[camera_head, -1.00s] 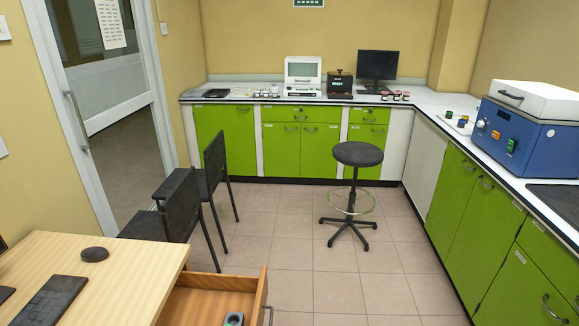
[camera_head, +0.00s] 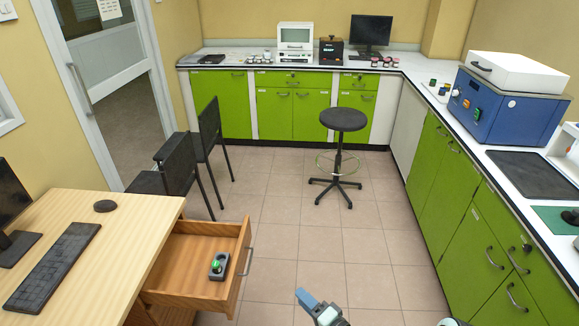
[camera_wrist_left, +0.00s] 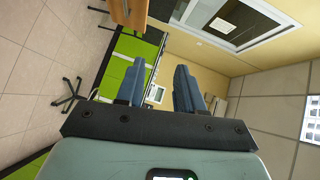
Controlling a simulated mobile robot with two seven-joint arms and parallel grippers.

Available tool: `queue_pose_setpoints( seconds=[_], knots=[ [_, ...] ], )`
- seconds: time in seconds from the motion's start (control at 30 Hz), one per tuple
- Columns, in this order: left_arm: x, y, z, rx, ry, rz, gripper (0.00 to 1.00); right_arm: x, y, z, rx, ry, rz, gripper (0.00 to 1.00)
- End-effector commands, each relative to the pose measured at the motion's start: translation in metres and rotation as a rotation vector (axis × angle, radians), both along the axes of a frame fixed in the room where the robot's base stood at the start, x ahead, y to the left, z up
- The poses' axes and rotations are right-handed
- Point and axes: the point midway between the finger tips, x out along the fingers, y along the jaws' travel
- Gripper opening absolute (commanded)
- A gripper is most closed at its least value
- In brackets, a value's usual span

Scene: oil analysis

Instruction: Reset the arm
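My left gripper (camera_head: 312,303) shows at the bottom middle of the head view, with blue-grey fingertips above the floor. In the left wrist view my left gripper (camera_wrist_left: 160,88) has its two blue fingers apart, with nothing between them. It touches nothing that I can see. A small pale piece at the bottom edge of the head view, right of the left gripper, may be part of my right arm. My right gripper does not show.
An open wooden drawer (camera_head: 166,292) under the desk (camera_head: 130,221) holds a small dark item with a green top (camera_head: 218,266). A black stool (camera_head: 343,121) and chairs (camera_head: 207,150) stand beyond. Green cabinets line the right side. The middle floor is clear.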

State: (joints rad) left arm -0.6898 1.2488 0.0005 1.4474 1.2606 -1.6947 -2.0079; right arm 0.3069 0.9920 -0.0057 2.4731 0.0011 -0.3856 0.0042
Motion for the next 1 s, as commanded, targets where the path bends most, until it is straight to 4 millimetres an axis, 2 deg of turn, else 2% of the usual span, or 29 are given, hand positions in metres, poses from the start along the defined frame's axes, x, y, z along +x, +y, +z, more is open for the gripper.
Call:
queue_pose_setpoints(
  seconds=[0.1, 0.2, 0.27, 0.37, 0.47, 0.53, 0.63, 0.7, 0.8, 0.9, 1.0],
  knots=[
    [0.017, 0.032, -0.028, -0.122, -0.007, -0.058, 0.37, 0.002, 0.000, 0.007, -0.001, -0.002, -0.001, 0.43],
    [0.024, 0.058, -0.059, -0.280, 0.005, -0.115, 0.37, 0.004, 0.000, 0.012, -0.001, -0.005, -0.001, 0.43],
    [0.023, 0.075, -0.081, -0.390, 0.029, -0.137, 0.37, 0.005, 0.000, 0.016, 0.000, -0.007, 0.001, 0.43],
    [0.008, 0.105, -0.121, -0.608, 0.098, -0.141, 0.37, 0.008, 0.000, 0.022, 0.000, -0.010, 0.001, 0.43],
    [-0.031, 0.135, -0.161, -0.878, 0.207, -0.072, 0.37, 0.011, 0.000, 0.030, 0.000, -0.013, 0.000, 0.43],
    [-0.074, 0.153, -0.185, -1.080, 0.305, 0.030, 0.37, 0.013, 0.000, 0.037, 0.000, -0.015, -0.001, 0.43],
    [-0.146, 0.168, -0.203, -1.333, 0.445, 0.235, 0.37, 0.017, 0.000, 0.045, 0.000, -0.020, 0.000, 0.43],
    [-0.195, 0.172, -0.204, -1.464, 0.531, 0.394, 0.37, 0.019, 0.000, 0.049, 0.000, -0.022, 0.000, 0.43],
    [-0.253, 0.173, -0.196, -1.589, 0.629, 0.600, 0.37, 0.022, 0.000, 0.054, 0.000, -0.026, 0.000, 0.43],
    [-0.293, 0.171, -0.186, -1.655, 0.698, 0.753, 0.37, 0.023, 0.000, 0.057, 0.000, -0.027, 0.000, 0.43],
    [-0.313, 0.170, -0.179, -1.685, 0.731, 0.841, 0.37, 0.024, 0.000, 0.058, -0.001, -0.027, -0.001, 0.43]
  ],
)
